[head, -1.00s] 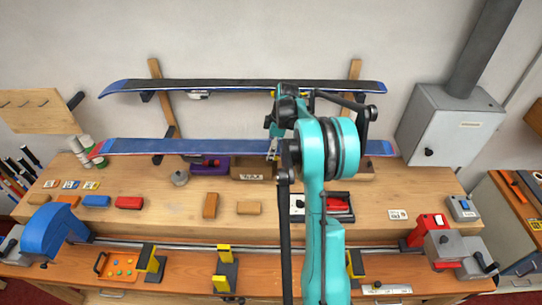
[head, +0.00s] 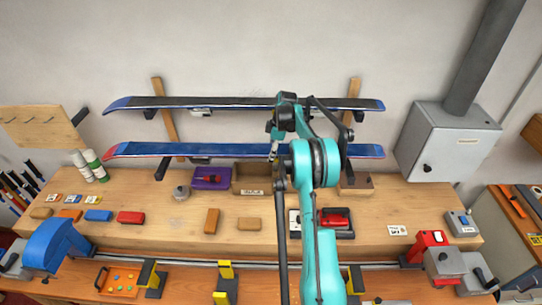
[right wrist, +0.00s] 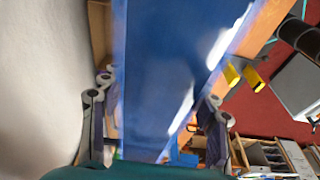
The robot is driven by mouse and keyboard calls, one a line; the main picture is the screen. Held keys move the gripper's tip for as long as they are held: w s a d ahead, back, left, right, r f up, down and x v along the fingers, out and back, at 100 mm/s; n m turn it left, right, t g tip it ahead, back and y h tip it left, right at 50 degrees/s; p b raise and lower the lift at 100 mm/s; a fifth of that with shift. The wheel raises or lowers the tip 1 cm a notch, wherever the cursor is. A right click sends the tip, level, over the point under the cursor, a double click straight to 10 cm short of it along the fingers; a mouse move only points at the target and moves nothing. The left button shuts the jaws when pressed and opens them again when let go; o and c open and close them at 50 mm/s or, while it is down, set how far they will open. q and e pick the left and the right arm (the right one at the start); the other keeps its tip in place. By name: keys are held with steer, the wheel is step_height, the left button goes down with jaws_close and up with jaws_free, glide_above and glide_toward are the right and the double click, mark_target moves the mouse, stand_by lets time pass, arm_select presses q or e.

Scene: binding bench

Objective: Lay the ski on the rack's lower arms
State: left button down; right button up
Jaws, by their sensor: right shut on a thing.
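The ski (head: 215,150) is blue with red at its ends and lies nearly level across the head view, in front of the rack. My right gripper (head: 274,152) is shut on it near its middle. In the right wrist view the ski's broad blue face (right wrist: 165,80) runs between the two fingers (right wrist: 155,122). The rack has two wooden uprights (head: 167,108). I cannot tell whether the ski touches the arms. My left gripper is out of view.
Another ski (head: 230,103) lies above on the rack's upper arms. A purple tray (head: 211,183) and a wooden box (head: 248,184) stand beneath the held ski. White bottles (head: 95,165) stand near its left tip. A grey cabinet (head: 450,140) is at the right.

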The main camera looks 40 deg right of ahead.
steer(key=shift+w+d+p, duration=0.75)
steer(key=shift+w+d, duration=0.25)
steer(key=shift+w, duration=0.2)
steer(key=shift+w+d+f, duration=0.1)
steer(key=shift+w+f, duration=0.05)
steer(key=shift+f, duration=0.05)
steer(key=s+d+b+x, duration=0.1)
steer(key=b+x, duration=0.7)
steer(key=x, duration=0.3)
steer(key=shift+s+d+f+b, duration=0.2)
steer(key=shift+s+d+b, duration=0.15)
steer(key=shift+f+b, duration=0.25)
steer(key=shift+b, duration=0.1)
steer(key=o, duration=1.8)
steer(key=shift+o, duration=0.2)
steer(key=shift+r, duration=0.1)
